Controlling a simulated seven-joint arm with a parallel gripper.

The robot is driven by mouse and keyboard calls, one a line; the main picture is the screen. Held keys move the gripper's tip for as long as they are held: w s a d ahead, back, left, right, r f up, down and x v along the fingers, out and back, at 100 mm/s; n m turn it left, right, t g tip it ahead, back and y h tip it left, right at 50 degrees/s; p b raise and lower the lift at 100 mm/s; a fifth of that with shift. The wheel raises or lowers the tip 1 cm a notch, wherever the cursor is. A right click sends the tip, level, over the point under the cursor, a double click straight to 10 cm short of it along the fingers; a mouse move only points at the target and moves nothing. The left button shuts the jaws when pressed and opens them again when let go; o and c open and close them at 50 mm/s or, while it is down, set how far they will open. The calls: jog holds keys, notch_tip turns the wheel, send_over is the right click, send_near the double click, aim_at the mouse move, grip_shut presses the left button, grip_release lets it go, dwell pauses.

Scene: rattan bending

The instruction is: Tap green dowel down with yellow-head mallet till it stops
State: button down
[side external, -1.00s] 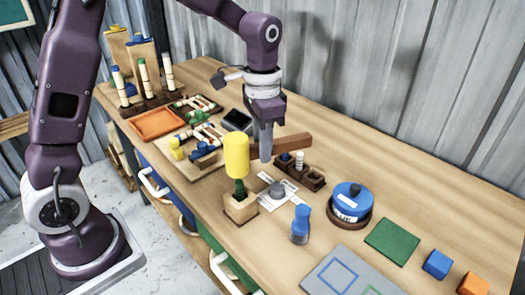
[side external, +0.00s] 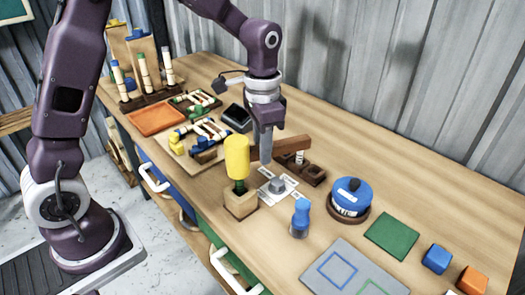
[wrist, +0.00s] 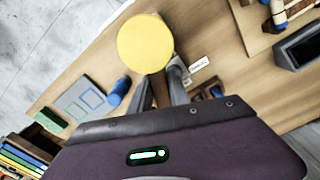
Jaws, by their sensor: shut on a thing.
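The mallet's yellow head (side external: 237,157) hangs upright over the green dowel (side external: 240,187), and its brown handle (side external: 292,146) runs back to the right. My gripper (side external: 267,158) is shut on the handle behind the head. The green dowel stands in a light wooden block (side external: 240,204), with a short length showing above it. The head hides the dowel's top, so I cannot tell whether they touch. In the wrist view the yellow head (wrist: 145,44) fills the space beyond my gripper (wrist: 162,85) and hides the dowel and block.
A blue bottle (side external: 300,218), a blue round container (side external: 349,196) and a dark holed rack (side external: 312,174) stand nearby. An orange tray (side external: 155,120) lies farther left. The block is near the bench's front edge.

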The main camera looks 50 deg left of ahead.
notch_tip(320, 180, up, 2)
jog(key=shift+r, duration=0.1)
jog(key=shift+f, duration=0.2)
jog(key=shift+f, duration=0.25)
jog(key=shift+f, duration=1.7)
jog(key=shift+r, duration=1.8)
